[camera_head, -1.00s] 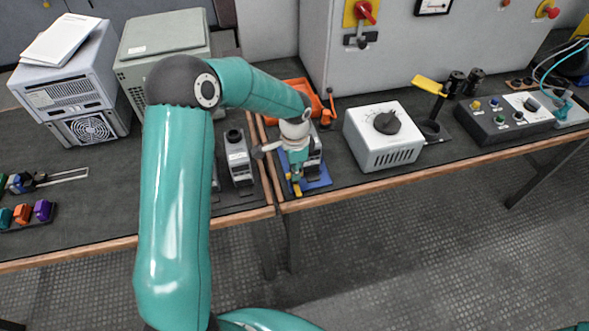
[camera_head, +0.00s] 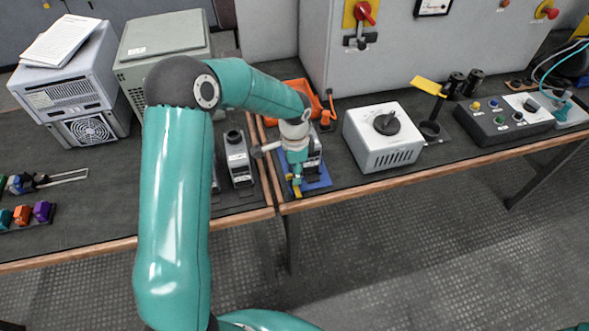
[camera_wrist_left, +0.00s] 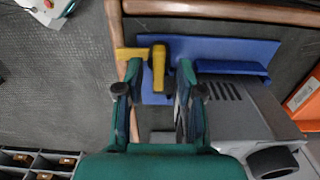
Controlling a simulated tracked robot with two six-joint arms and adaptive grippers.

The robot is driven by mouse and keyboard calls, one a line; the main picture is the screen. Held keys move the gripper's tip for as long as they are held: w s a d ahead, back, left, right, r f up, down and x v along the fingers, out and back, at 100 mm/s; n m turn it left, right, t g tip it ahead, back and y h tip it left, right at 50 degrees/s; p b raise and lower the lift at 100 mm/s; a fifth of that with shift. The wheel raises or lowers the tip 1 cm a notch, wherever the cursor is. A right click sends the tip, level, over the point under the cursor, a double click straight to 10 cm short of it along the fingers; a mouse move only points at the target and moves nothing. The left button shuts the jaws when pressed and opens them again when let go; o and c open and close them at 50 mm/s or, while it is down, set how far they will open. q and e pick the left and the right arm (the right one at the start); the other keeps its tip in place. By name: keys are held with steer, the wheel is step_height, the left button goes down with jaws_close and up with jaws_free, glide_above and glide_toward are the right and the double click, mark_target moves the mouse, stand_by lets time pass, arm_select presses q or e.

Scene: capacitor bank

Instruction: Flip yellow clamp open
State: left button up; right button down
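The yellow clamp (camera_wrist_left: 158,66) is on a blue base plate (camera_wrist_left: 232,48) at the table's front edge. In the head view the clamp (camera_head: 296,189) is small and partly hidden by my gripper. My left gripper (camera_wrist_left: 155,82) is open in the left wrist view, one finger on each side of the yellow lever, with visible gaps. In the head view my left gripper (camera_head: 297,174) hangs over the front of the blue plate (camera_head: 318,181). Whether a finger touches the clamp cannot be told. My right gripper is not in view.
A grey device (camera_wrist_left: 245,108) stands on the blue plate beside the clamp. An orange tray (camera_head: 290,88) lies behind, and a grey device (camera_head: 238,158) stands to the left. A white dial box (camera_head: 384,138) stands to the right. The wooden table edge (camera_head: 400,177) runs in front.

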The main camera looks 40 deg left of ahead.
arm_select(q)
step_height(320, 180, up, 12)
stand_by(0.5)
steer(key=shift+w, duration=0.1)
steer(key=g+h, duration=0.1)
steer(key=g, duration=0.2)
glide_above(299, 197)
steer(key=s+d, duration=0.2)
steer(key=s, duration=0.1)
step_height(299, 197, down, 12)
steer(key=s+d+f+n+h+p, duration=0.1)
steer(key=s+d+f+n+h, duration=0.2)
steer(key=s+d+f+n, duration=0.85)
steer(key=d+f+t, duration=0.1)
steer(key=s+d+f+m+t, duration=0.1)
steer(key=f+t, duration=0.1)
steer(key=shift+d+f+t, duration=0.15)
steer(key=shift+d+t, duration=0.1)
steer(key=shift+t, duration=0.05)
